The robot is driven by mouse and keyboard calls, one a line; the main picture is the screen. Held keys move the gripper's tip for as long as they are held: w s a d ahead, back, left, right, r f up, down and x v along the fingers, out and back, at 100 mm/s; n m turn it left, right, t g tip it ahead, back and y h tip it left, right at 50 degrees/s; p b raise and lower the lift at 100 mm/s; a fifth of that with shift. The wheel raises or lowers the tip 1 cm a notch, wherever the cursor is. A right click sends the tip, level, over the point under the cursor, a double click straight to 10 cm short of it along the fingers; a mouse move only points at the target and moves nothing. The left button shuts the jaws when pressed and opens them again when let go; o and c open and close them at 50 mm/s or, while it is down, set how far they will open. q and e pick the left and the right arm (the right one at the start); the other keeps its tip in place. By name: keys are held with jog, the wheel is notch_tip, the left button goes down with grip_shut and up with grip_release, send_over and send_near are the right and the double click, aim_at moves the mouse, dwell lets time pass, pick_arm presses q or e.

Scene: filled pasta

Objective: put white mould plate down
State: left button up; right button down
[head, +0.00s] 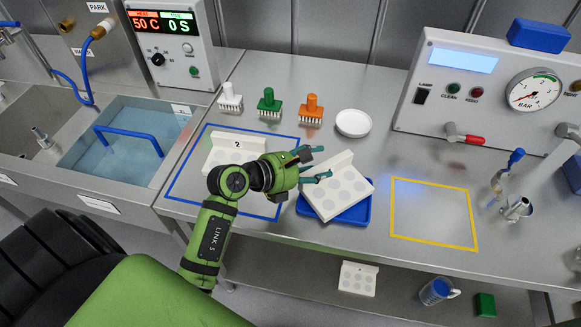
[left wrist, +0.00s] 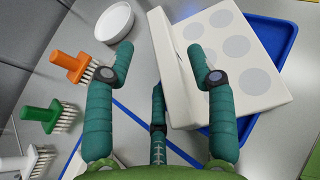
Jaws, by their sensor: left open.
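A white mould plate (head: 352,201) with round grey recesses and a raised back wall lies skewed on a blue tray (head: 345,218), partly past its rim. It also shows in the left wrist view (left wrist: 270,85). My left gripper (head: 325,162) is open at the plate's back wall. In the left wrist view, the fingers of my left gripper (left wrist: 160,58) stand apart on either side of that wall. I cannot tell whether a finger touches it. A second white mould plate (head: 222,157), marked 2, lies inside the blue outline, partly hidden by my arm. My right gripper is not in view.
White (head: 230,99), green (head: 269,104) and orange (head: 311,109) brushes and a white round dish (head: 353,123) stand behind. The yellow outline (head: 433,212) is empty. A water basin (head: 120,145) is left; a gauge panel (head: 490,90) is back right. Another plate (head: 357,278) lies below.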

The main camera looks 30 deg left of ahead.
pick_arm(q)
jog(key=b+v, duration=0.1)
jog(key=v, duration=0.8)
jog(key=shift+s+a, duration=0.1)
jog(key=shift+s, duration=0.05)
